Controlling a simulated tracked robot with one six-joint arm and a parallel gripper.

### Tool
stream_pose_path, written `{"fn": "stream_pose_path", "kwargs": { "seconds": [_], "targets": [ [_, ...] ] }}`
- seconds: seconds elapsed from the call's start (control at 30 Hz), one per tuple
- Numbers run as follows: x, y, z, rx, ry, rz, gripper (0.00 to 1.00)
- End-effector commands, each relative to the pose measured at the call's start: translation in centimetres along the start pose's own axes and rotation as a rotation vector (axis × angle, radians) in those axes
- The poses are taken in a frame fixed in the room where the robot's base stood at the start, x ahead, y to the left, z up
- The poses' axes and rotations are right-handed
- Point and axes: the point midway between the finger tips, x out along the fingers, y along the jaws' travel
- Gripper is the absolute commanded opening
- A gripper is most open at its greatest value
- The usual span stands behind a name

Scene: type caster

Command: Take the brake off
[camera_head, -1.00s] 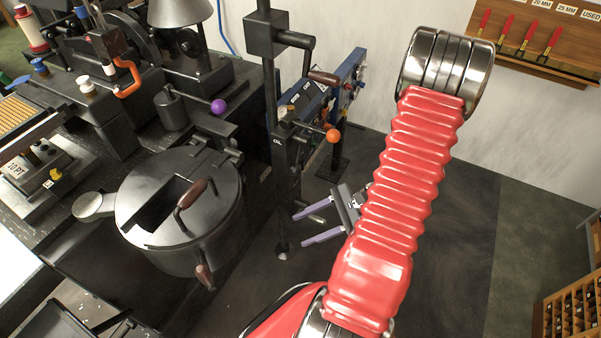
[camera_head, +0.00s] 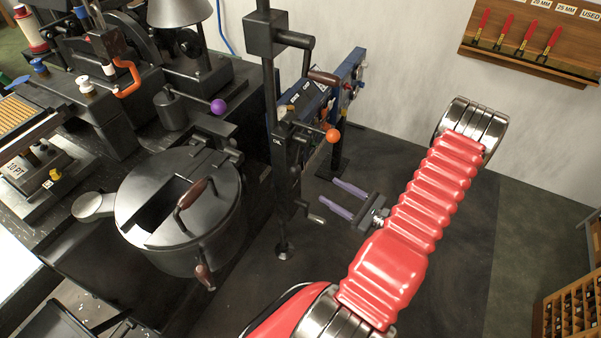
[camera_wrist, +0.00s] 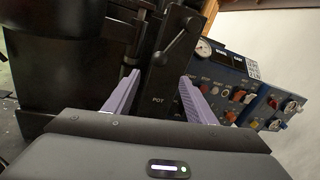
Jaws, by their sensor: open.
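No part is clearly marked as the brake, so I cannot tell which control it is. A small crank (camera_head: 317,218) sits low on the post. My gripper (camera_head: 328,190) is open and empty, with purple fingers pointing at the post from the right, apart from it. In the wrist view, a black plate lettered POT (camera_wrist: 158,100) and a dark crank (camera_wrist: 175,45) show beyond the fingers.
A round black pot (camera_head: 180,215) with brown handles stands left of the post. A blue control panel (camera_head: 345,80) stands behind it; its knobs show in the wrist view (camera_wrist: 240,97). A wooden tool rack (camera_head: 530,40) hangs on the wall.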

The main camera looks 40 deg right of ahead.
Motion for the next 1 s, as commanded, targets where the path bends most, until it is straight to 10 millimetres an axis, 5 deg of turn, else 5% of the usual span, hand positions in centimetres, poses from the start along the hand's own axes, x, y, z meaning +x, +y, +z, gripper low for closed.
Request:
{"fn": "stream_pose_path", "kwargs": {
  "seconds": [0.37,1.0],
  "targets": [
    [1.0,0.1,0.0,0.001,0.0,0.007,0.51],
    [8.3,0.3,0.0,0.0,0.0,0.008,0.51]
  ]
}}
